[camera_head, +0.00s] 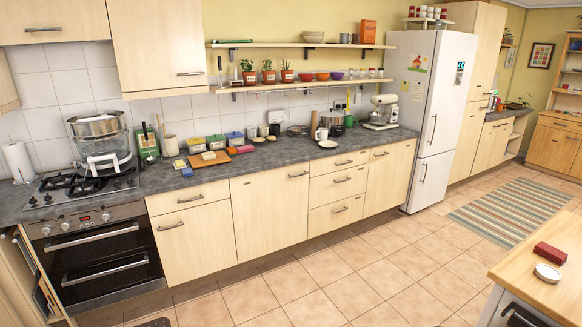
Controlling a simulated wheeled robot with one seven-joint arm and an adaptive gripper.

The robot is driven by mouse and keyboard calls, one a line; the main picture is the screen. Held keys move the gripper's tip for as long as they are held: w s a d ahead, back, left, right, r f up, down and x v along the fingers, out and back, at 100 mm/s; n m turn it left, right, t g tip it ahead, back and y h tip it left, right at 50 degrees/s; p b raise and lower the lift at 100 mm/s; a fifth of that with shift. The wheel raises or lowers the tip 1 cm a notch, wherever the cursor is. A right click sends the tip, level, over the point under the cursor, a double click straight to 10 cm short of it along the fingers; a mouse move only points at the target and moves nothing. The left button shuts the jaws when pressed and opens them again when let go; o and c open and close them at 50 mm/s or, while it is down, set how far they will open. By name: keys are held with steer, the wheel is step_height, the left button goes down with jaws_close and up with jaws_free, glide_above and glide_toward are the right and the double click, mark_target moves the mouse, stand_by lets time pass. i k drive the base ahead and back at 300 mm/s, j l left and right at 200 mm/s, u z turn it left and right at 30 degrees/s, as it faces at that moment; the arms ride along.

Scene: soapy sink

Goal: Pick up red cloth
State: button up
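A small red block-shaped thing (550,251) lies on the wooden-topped table at the lower right. It may be the red cloth, folded, but it is too small to tell its material. No other red cloth can be made out. My gripper is not in view.
The wooden-topped table (512,265) also holds a small white round dish (547,273) close to the red thing. A long grey counter (290,150) with a stove and several containers runs along the back wall to a white fridge (428,120). The tiled floor (350,265) between is clear.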

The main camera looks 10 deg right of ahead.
mark_target(548, 252)
steer(key=i+z, duration=0.15)
steer(key=i, duration=0.4)
steer(key=i+j+z, duration=0.15)
steer(key=i, duration=0.4)
steer(key=i+j+z, duration=0.15)
steer(key=i, duration=0.4)
steer(key=i+l+z, duration=0.2)
steer(key=z, duration=0.25)
steer(key=i+z, duration=0.75)
steer(key=z, duration=0.2)
steer(key=i+j+z, duration=0.15)
steer(key=i+z, duration=0.15)
steer(key=z, duration=0.15)
steer(key=i+j+z, duration=0.25)
steer(key=z, duration=0.25)
steer(key=i+z, duration=0.35)
steer(key=i+j+z, duration=0.1)
steer(key=i+z, duration=0.3)
steer(key=i+j+z, duration=0.15)
steer(key=z, duration=0.2)
